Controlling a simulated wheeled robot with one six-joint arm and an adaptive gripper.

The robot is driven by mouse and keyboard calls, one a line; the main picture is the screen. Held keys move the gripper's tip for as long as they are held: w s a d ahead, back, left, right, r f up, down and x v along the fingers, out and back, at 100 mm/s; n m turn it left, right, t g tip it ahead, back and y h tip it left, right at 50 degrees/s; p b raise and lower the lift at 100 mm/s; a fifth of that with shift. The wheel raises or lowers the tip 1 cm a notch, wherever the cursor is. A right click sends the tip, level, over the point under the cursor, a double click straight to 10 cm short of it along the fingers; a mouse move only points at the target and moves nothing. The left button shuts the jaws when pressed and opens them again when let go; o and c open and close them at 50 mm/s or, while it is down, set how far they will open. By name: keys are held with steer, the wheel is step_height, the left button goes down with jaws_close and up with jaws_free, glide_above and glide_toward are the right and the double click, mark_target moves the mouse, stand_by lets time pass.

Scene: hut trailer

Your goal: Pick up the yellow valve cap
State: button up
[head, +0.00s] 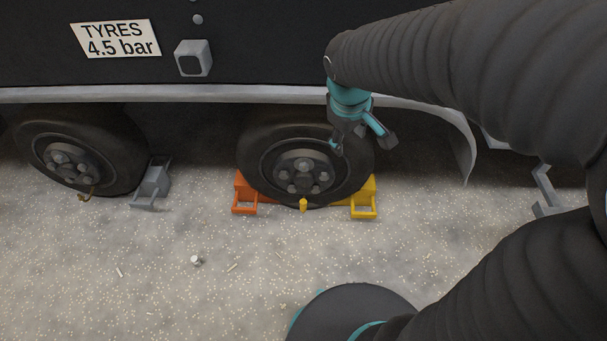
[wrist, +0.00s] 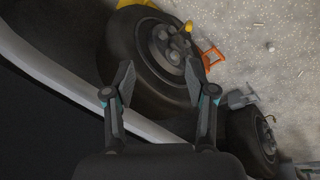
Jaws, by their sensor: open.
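The small yellow valve cap (head: 303,205) shows at the bottom of the right-hand wheel (head: 305,165) in the head view, low over the gravel. It also shows in the wrist view (wrist: 188,27), at the wheel's edge near the top. My gripper (head: 363,145) is open and empty, up at the right side of this wheel, under the fender. The cap is below and to the left of it in the head view. In the wrist view my gripper's fingers (wrist: 159,68) stand wide apart over the tyre, with the cap beyond them.
An orange chock (head: 245,190) and a yellow chock (head: 364,198) flank this wheel. A grey chock (head: 152,182) stands beside the left wheel (head: 80,150). The pale fender (head: 200,94) runs above. A small whitish piece (head: 196,260) lies on open gravel in front.

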steer(key=w+a+f+n+b, duration=0.2)
steer(key=w+a+f+n, duration=0.3)
steer(key=f, duration=0.5)
steer(key=n+g+h+b, duration=0.1)
steer(key=n+h+b, duration=0.1)
glide_above(303, 202)
steer(key=s+a, duration=0.2)
steer(key=s, duration=0.2)
step_height(303, 202, down, 10)
steer(key=a+f+n+h+b, duration=0.1)
steer(key=a+f+n, duration=0.35)
steer(key=f, duration=0.65)
steer(key=a+f+n+b, duration=0.25)
steer(key=a+f, duration=0.25)
steer(key=f, duration=0.6)
steer(key=w+d, duration=0.1)
steer(key=d, duration=0.2)
steer(key=w+d, duration=0.1)
steer(key=d, duration=0.3)
steer(key=w+d+f, duration=0.1)
steer(key=w+d, duration=0.1)
steer(key=d, duration=0.2)
steer(key=shift+d, duration=0.25)
steer(key=shift+w+f, duration=0.1)
steer(key=shift+f, duration=0.2)
steer(key=c, duration=0.9)
